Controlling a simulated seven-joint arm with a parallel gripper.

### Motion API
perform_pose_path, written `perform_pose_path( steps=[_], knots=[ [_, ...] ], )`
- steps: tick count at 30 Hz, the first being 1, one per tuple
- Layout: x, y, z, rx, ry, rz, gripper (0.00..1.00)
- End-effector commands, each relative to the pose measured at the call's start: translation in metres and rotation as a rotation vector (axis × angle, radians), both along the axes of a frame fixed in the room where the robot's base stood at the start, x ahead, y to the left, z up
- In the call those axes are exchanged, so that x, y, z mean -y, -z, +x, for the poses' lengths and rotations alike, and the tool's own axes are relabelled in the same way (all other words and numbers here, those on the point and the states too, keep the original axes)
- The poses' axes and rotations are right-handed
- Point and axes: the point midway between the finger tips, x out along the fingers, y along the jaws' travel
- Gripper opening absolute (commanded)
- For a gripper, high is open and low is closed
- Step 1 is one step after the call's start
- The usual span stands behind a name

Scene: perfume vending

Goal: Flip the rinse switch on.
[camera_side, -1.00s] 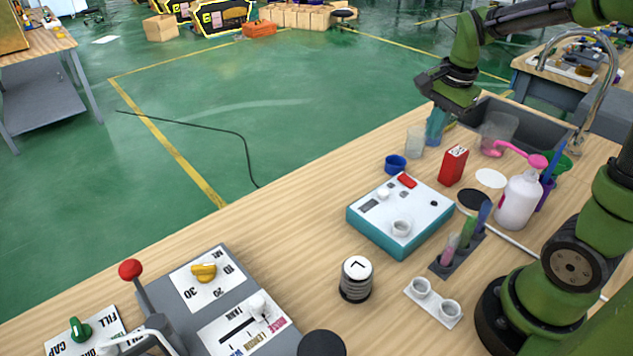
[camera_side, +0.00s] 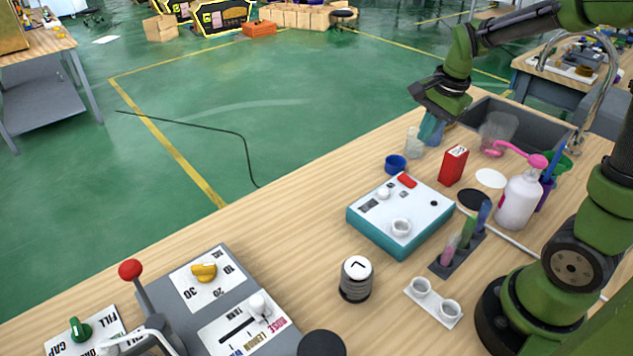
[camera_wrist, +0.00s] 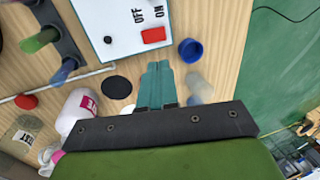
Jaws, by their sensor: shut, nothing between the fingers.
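A red rocker switch (camera_side: 407,181) sits on the white top of a teal box (camera_side: 390,240) on the bench. In the wrist view the red switch (camera_wrist: 153,35) has OFF and ON printed beside it; I cannot read a "rinse" label. My gripper (camera_side: 430,137) is at the far side of the bench, beyond the box and apart from the switch. Its teal fingers (camera_wrist: 159,68) are together with nothing between them, and they point down near a clear glass (camera_side: 414,145).
A blue cup (camera_side: 396,164) and a red box (camera_side: 453,165) stand between my gripper and the teal box. A white bottle (camera_side: 518,200) with a pink pump stands at right. A grey lever panel (camera_side: 215,300) is at lower left. Bare bench lies left of the teal box.

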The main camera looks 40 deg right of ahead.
Motion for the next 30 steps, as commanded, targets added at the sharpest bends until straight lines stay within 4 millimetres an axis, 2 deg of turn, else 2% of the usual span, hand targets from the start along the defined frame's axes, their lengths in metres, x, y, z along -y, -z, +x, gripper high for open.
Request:
perform_pose_path(
  steps=[9, 15, 21, 30],
  knots=[
    [0.0, 0.069, 0.013, -0.007, 0.003, 0.002, 0.0],
    [0.0, 0.099, 0.02, -0.004, 0.002, 0.001, 0.0],
    [0.0, 0.111, 0.023, -0.001, 0.001, 0.0, 0.0],
    [0.0, 0.112, 0.024, 0.001, 0.0, 0.0, 0.0]
  ],
)
